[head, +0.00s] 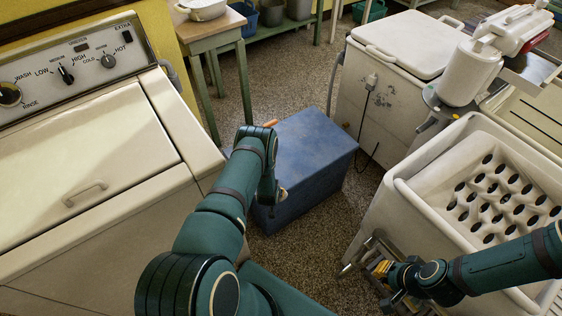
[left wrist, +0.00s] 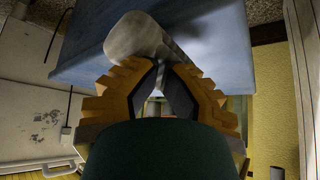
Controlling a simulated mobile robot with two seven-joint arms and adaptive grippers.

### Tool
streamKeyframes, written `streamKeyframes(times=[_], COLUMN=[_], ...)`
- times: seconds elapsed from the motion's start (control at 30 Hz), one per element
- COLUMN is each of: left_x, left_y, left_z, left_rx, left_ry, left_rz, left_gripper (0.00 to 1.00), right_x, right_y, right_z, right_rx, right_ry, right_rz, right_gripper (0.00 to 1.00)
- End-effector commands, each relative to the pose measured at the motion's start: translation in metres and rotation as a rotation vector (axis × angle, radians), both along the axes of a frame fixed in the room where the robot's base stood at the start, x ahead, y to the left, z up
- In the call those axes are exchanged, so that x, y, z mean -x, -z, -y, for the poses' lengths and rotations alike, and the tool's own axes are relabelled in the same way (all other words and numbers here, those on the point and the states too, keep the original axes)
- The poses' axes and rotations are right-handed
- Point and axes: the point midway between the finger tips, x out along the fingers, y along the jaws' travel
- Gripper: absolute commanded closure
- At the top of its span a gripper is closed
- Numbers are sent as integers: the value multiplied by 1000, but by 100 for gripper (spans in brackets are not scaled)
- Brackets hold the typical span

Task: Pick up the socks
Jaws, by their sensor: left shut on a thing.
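A pale grey, rounded cloth-like thing, which looks like a sock (left wrist: 135,38), is in the left wrist view against a blue surface. My left gripper (left wrist: 159,66) is shut on its narrow end between the orange fingers. In the head view my left arm reaches over the blue box (head: 312,150), and mostly hides its gripper and the sock; only a bit of orange shows past the arm. The blue box also shows in the left wrist view (left wrist: 225,50). My right gripper (head: 384,272) is low beside the white tub, and its jaw opening is unclear. No other sock is discernible.
A white washer with a control panel (head: 70,65) stands at left. A stained white washer (head: 385,110) is behind right. A white tub (head: 395,215) with a dimpled insert stands at right. A small wooden table (head: 215,35) is at the back. Speckled floor is open between them.

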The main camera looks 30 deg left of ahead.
Motion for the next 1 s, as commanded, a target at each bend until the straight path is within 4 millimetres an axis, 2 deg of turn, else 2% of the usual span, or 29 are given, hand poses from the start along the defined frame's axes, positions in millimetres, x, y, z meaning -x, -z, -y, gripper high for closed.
streamKeyframes(times=[0.03,0.17,0.43,0.77,0.8,1.0], left_x=[11,11,9,0,12,53], left_y=[9,9,-8,-8,-9,-11], left_z=[3,3,2,-1,4,21], left_rx=[10,9,7,7,9,9], left_ry=[-1,-1,-1,1,1,0], left_rz=[-25,-26,-21,-23,-26,-25], left_gripper=[100,100,100,100,100,100], right_x=[0,0,0,1,0,-3], right_y=[2,1,-8,4,-1,-10], right_z=[0,0,0,0,0,0], right_rx=[0,0,0,0,0,2], right_ry=[0,0,0,0,0,5], right_rz=[0,0,0,-1,-1,7], right_gripper=[100,100,100,100,100,100])
